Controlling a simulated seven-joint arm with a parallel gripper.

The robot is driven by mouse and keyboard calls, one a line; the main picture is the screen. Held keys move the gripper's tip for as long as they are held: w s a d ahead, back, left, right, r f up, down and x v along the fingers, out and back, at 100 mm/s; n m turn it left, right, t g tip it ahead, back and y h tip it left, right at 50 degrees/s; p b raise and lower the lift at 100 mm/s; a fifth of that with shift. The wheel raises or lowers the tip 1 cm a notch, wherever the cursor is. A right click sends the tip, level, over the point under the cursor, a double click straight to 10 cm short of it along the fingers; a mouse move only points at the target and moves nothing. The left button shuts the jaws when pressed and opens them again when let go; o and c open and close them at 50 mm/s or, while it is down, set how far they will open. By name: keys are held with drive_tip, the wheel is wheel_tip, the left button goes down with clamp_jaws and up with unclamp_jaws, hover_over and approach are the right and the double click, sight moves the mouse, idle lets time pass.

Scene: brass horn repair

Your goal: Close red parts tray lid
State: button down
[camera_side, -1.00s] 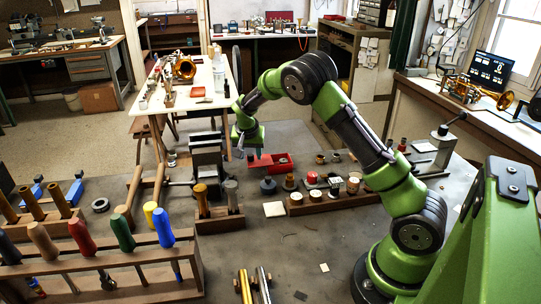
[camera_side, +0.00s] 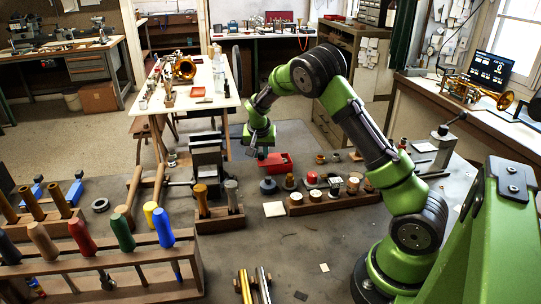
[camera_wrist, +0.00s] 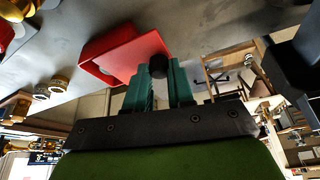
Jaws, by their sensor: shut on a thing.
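The red parts tray (camera_side: 280,163) sits on the bench in the side view, with my gripper (camera_side: 261,154) at its left end. In the wrist view the red tray (camera_wrist: 112,55) fills the upper middle. A round black knob (camera_wrist: 157,66) shows at its near right corner, between the tips of my gripper's teal fingers (camera_wrist: 160,75). My gripper is shut on this knob. I cannot clearly tell the lid from the tray or see its angle, as my gripper hides part of the left end.
A dark vise-like block (camera_side: 206,160) stands left of the tray. A wooden rack of small parts (camera_side: 325,199) and a dark round piece (camera_side: 268,186) are in front. Upright tool handles (camera_side: 122,230) fill the front left. A white square (camera_side: 274,209) lies on the bench.

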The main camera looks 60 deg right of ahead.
sight(271, 157)
drive_tip(key=shift+s+d, duration=1.3)
drive_tip(key=c, duration=1)
unclamp_jaws()
drive_tip(key=shift+c, duration=0.2)
drive_tip(key=shift+o, duration=0.3)
drive_tip(key=shift+a+r, duration=0.1)
drive_tip(key=shift+a+r, duration=0.1)
drive_tip(key=shift+r, duration=0.15)
drive_tip(key=v, duration=1.6)
